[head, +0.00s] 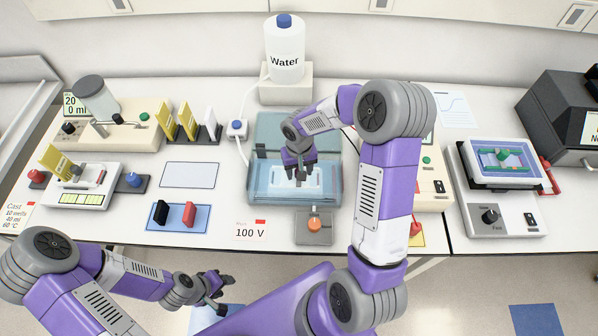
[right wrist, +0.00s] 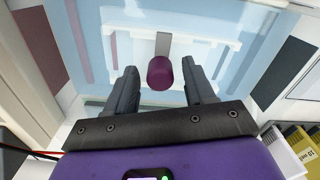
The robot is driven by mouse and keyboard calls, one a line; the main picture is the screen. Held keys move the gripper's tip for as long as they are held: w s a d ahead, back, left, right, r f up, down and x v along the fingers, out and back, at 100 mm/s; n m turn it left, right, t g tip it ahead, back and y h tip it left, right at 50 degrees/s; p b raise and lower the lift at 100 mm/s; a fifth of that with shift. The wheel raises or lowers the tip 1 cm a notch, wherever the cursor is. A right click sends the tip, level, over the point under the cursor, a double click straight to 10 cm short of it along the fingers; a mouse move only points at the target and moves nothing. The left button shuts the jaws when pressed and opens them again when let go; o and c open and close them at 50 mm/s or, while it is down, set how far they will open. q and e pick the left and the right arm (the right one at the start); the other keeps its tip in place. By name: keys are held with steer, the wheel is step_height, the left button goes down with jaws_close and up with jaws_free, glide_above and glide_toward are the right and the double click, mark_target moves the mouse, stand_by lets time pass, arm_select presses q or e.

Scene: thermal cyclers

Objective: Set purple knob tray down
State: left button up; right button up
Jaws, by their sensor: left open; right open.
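The purple knob (right wrist: 160,73) shows in the right wrist view between the spread fingers, with a gap on each side. My left gripper (head: 222,290) is open and empty in front of the table, far from the tray.
A blue lid (head: 285,127) is behind the tank. A water bottle (head: 284,50) stands at the back. An orange-knobbed box (head: 315,225) is in front of the tank. A black and a red plug (head: 188,215) sit to the left. A rocker (head: 495,165) stands right.

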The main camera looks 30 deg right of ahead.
step_height(320, 180, up, 10)
steer(key=shift+r+p, duration=0.25)
steer(key=shift+p, duration=0.1)
stand_by(0.4)
